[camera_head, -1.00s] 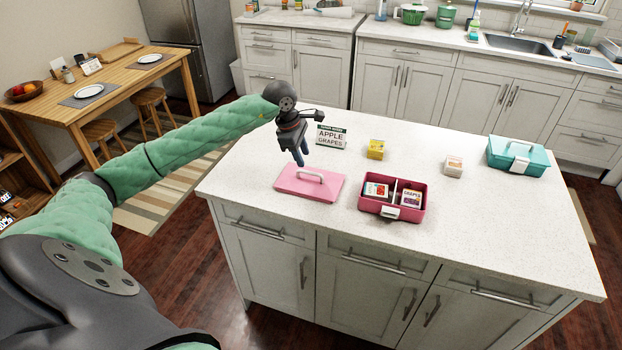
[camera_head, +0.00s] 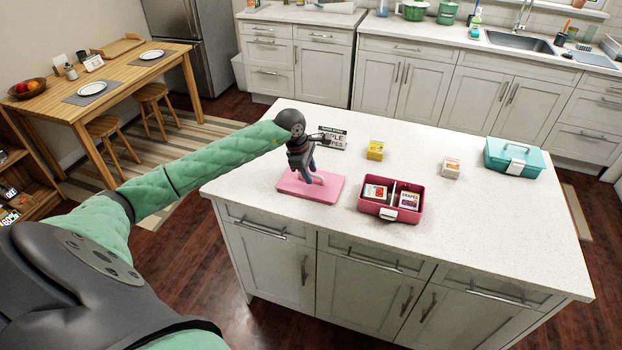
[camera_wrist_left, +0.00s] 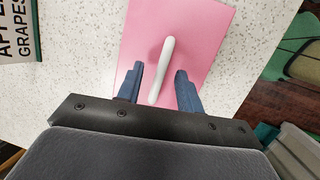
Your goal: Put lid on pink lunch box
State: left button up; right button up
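The pink lid (camera_head: 325,191) lies flat on the island counter, with a white handle (camera_wrist_left: 163,68) along its middle. My left gripper (camera_head: 312,180) is low over the lid. In the left wrist view its two blue fingers (camera_wrist_left: 158,88) are apart, one on each side of the handle's near end. The open pink lunch box (camera_head: 378,210) sits right of the lid. It holds a box with a red picture (camera_head: 374,192) in the left compartment and a grapes box (camera_head: 408,201) in the right one. My right gripper is not in view.
A yellow box (camera_head: 375,150), a pale small box (camera_head: 451,167) and a closed teal lunch box (camera_head: 500,158) stand farther right. The front right counter is clear.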

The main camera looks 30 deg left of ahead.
pick_arm(q)
jog(key=shift+f, duration=0.2)
grip_shut()
jog(key=shift+r, duration=0.1)
